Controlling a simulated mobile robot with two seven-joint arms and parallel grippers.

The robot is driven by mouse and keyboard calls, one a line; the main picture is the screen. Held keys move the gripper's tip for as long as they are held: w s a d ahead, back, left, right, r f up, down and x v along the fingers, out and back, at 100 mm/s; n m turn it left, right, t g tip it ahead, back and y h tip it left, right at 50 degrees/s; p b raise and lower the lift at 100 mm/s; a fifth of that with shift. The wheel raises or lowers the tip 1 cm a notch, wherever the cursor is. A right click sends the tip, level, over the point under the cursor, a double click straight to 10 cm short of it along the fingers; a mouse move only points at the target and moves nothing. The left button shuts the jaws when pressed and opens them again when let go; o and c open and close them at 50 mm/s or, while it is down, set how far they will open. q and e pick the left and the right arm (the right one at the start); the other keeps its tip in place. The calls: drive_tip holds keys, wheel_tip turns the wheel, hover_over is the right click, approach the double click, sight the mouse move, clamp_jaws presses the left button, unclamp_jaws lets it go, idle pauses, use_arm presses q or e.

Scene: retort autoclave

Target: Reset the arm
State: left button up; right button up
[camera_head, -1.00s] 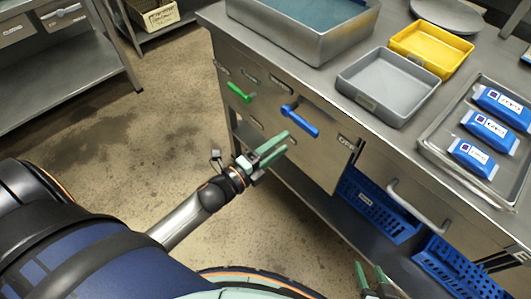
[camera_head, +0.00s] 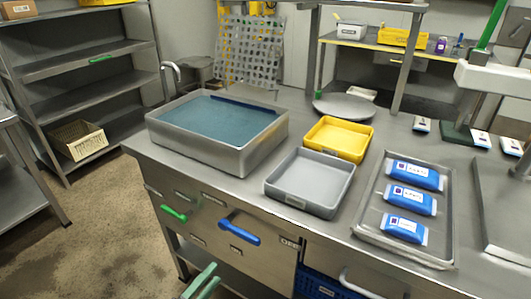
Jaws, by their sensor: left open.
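My left gripper (camera_head: 202,282) shows at the bottom edge of the head view. Only its green fingers are in the picture, apart from each other and with nothing between them. It is in front of the steel counter's front panel, below the blue handle (camera_head: 240,229). The rest of the left arm is out of view. My right gripper is not in the picture.
The steel counter (camera_head: 330,235) carries a water-filled basin (camera_head: 255,163), a grey tray (camera_head: 312,203), a yellow tray (camera_head: 340,138) and a metal tray (camera_head: 440,225) with blue pouches (camera_head: 404,228). A green handle (camera_head: 173,212) juts from its front. Floor (camera_head: 100,235) at left is clear.

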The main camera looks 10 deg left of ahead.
use_arm(q)
drive_tip(key=s+d+f+n+g+y, duration=0.25)
drive_tip(key=s+f+n+g, duration=0.2)
drive_tip(key=n, duration=0.45)
drive_tip(key=s+d+f+n+g+y, duration=0.1)
drive_tip(key=s+d+f+n+g, duration=0.35)
drive_tip(key=n, duration=0.55)
drive_tip(key=s+a+r+t+p, duration=0.1)
drive_tip(key=s+a+r+p, duration=0.2)
drive_tip(key=r+p, duration=0.4)
drive_tip(key=p, duration=0.6)
drive_tip(key=shift+a+r+n, duration=0.3)
drive_tip(key=shift+a+n, duration=0.05)
drive_tip(key=shift+n, duration=0.05)
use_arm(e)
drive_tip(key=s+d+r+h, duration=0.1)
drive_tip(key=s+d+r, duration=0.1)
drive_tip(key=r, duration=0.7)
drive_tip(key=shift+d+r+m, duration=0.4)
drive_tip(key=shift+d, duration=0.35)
